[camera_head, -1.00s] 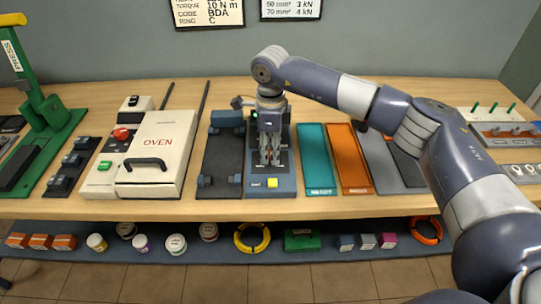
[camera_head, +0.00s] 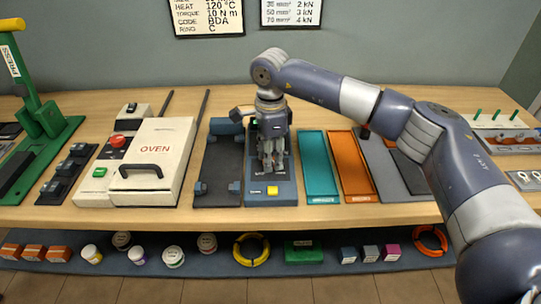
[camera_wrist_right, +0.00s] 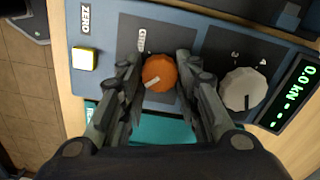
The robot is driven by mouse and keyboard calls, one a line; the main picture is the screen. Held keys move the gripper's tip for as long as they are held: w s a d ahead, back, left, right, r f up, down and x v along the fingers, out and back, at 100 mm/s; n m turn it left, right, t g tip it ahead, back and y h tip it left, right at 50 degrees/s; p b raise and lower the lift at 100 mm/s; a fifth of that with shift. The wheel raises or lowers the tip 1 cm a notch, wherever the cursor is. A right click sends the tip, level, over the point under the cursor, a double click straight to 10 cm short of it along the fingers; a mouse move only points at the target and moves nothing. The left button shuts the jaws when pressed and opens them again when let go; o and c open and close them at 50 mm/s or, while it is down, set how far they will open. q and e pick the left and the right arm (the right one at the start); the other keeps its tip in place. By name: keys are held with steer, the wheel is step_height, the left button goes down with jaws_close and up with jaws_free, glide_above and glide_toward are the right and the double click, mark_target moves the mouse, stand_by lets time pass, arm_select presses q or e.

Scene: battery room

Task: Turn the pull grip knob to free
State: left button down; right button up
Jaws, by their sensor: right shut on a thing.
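The pull tester (camera_head: 257,197) is a blue-grey box with a dark panel on the bench. In the right wrist view its orange knob (camera_wrist_right: 159,72) has a white pointer line toward the lower left. Small white lettering stands beside it, too small to read surely. My right gripper (camera_head: 272,168) reaches down over the panel. In the wrist view its fingers (camera_wrist_right: 160,66) are on both sides of the orange knob, shut on it. A pale grey knob (camera_wrist_right: 242,89) sits to the right, outside the fingers. My left gripper is not in view.
A yellow ZERO button (camera_wrist_right: 84,59) and a green display (camera_wrist_right: 296,91) reading 0.0 kN flank the knobs. A teal tray (camera_head: 319,199) and an orange tray (camera_head: 360,196) lie right of the tester. A dark fixture (camera_head: 218,171) and a white oven (camera_head: 152,160) stand left.

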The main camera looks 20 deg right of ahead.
steer(key=o, duration=1.1)
step_height(320, 180, up, 12)
